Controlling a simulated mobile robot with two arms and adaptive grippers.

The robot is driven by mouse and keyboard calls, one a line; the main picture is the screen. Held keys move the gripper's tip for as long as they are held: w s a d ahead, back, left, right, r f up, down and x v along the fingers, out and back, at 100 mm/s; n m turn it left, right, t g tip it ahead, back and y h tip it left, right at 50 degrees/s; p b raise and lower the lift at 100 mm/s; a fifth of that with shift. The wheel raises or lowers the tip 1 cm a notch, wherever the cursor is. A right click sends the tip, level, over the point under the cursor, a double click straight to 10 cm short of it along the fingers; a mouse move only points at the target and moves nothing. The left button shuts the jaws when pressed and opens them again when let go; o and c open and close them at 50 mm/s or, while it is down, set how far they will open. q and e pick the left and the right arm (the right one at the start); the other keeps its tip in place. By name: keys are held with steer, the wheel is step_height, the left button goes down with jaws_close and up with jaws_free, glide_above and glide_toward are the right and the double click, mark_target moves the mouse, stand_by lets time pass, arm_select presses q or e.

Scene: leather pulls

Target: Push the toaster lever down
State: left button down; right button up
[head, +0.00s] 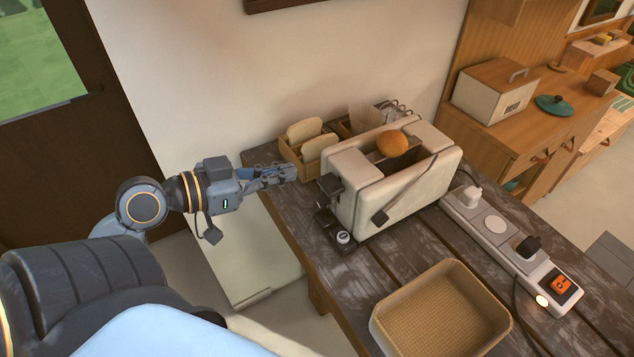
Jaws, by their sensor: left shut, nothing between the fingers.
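A cream toaster (400,186) stands on the dark wooden table, with an orange round item (392,143) at its top slot. A dark lever (330,185) sticks out from its left end, high above the base. A dark control piece with a light knob (343,237) sits below it. My left gripper (292,172) is shut and empty, to the left of the lever and a little above it in the picture, apart from it. My right gripper is not in view.
A wooden holder with bread slices (319,146) stands behind the toaster. A woven basket (440,318) lies in front. A white power strip (508,240) with plugs and an orange switch runs along the right. A wooden cabinet (520,125) stands beyond.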

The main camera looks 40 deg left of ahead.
arm_select(q)
steer(key=w+d+f, duration=0.1)
steer(key=w+f, duration=0.1)
steer(key=w+d+f+b, duration=0.1)
steer(key=w+f, duration=0.1)
steer(key=w+f+b, duration=0.1)
steer(key=w+f, duration=0.1)
steer(key=shift+w+d, duration=0.35)
steer(key=shift+d, duration=0.05)
steer(key=shift+w, duration=0.15)
